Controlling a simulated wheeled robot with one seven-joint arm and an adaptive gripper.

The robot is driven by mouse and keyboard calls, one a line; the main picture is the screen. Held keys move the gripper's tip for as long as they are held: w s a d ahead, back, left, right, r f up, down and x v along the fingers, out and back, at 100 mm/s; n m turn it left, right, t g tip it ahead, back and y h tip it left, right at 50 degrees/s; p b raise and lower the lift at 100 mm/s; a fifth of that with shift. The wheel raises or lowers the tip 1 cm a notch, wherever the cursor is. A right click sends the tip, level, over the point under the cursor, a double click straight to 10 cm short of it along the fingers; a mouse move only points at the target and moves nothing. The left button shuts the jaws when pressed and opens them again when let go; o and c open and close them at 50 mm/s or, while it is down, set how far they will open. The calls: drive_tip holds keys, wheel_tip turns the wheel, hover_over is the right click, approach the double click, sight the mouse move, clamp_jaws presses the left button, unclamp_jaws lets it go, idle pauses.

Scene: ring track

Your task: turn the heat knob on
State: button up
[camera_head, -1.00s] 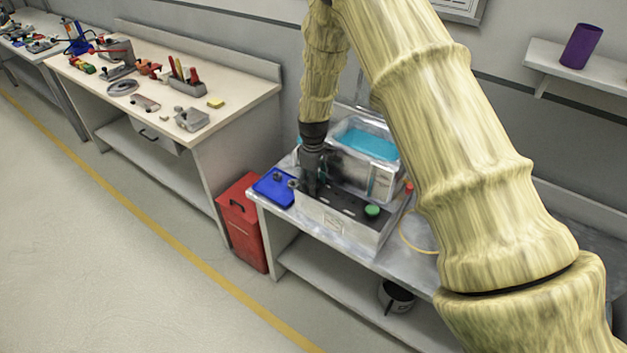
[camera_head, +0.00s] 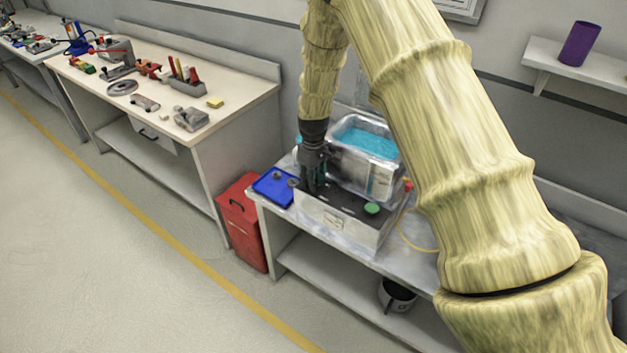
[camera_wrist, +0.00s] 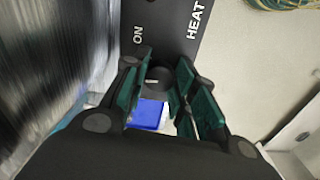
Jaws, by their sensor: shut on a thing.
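The heat knob (camera_wrist: 155,77) is dark with a short pale mark, on the black panel (camera_wrist: 160,20) in the wrist view. The words ON and HEAT are printed on that panel above it. My gripper (camera_wrist: 158,88) has its green-padded fingers on both sides of the knob and is shut on it. In the head view my gripper (camera_head: 313,180) points down at the left end of the control box (camera_head: 335,214); the knob is hidden there.
A green button (camera_head: 372,208) sits at the box's right end. A blue tray (camera_head: 274,188) lies left of the box. A red cabinet (camera_head: 242,222) stands beside the bench. A yellow hose (camera_head: 415,243) lies at right. Floor in front is clear.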

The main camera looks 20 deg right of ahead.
drive_tip(key=m+b, duration=0.1)
drive_tip(key=m, duration=0.5)
drive_tip(key=shift+s+a+f, duration=0.1)
drive_tip(key=shift+f, duration=0.05)
drive_tip(key=m, duration=0.5)
drive_tip(key=shift+b, duration=0.35)
drive_tip(key=shift+m, duration=0.4)
drive_tip(key=o, duration=1)
wheel_tip(320, 180, up, 12)
